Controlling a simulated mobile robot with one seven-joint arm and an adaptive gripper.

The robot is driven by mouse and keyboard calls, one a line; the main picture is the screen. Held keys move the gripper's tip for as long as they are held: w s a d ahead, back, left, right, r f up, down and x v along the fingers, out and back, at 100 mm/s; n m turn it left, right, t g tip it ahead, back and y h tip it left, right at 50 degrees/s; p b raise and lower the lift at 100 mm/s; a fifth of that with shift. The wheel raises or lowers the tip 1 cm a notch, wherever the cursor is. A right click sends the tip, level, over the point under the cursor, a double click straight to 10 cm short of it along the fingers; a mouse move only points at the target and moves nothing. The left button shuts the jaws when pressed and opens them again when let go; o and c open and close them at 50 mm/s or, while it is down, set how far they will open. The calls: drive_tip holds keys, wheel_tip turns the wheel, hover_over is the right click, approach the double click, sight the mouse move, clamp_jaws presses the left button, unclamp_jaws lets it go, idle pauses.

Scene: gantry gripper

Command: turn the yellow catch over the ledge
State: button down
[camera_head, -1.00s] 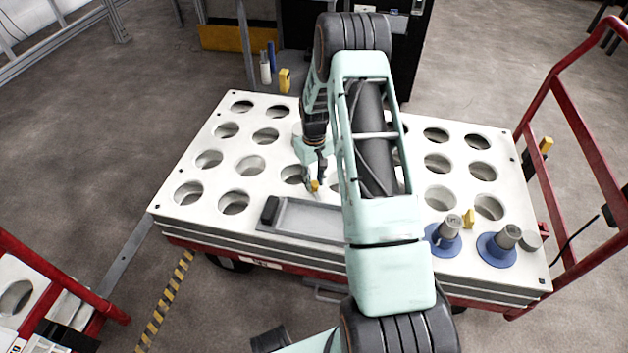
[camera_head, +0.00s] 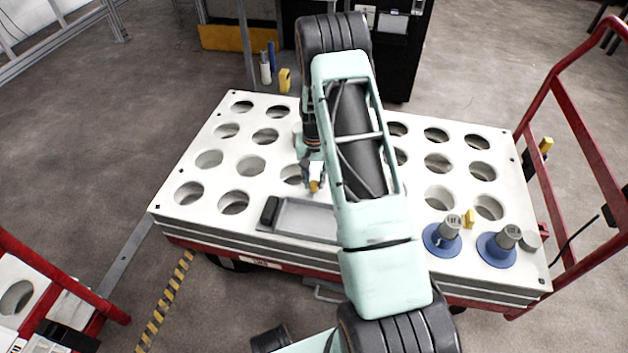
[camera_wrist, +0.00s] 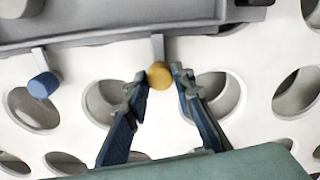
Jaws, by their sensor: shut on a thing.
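The yellow catch (camera_wrist: 159,75) has a round yellow knob on a short grey bar beside the edge of a grey tray (camera_wrist: 120,25) in the wrist view. My gripper (camera_wrist: 160,82) has its two fingers on either side of the yellow knob, shut on it. In the head view the yellow catch (camera_head: 315,186) shows at the tip of my gripper (camera_head: 312,180), by the tray's far edge. A blue catch (camera_wrist: 43,85) on a similar grey bar sits to the left in the wrist view. My arm hides part of the tray in the head view.
The tray lies on a white cart top (camera_head: 210,140) with rows of round holes. Two blue-based grey parts (camera_head: 443,236) stand at the front right, with a small yellow piece (camera_head: 469,218) between them. A red cart frame (camera_head: 570,150) rises at the right.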

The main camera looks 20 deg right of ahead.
sight(314, 183)
idle(0.3)
drive_tip(key=c, duration=1.7)
unclamp_jaws()
drive_tip(key=shift+o, duration=0.2)
wheel_tip(314, 183, up, 12)
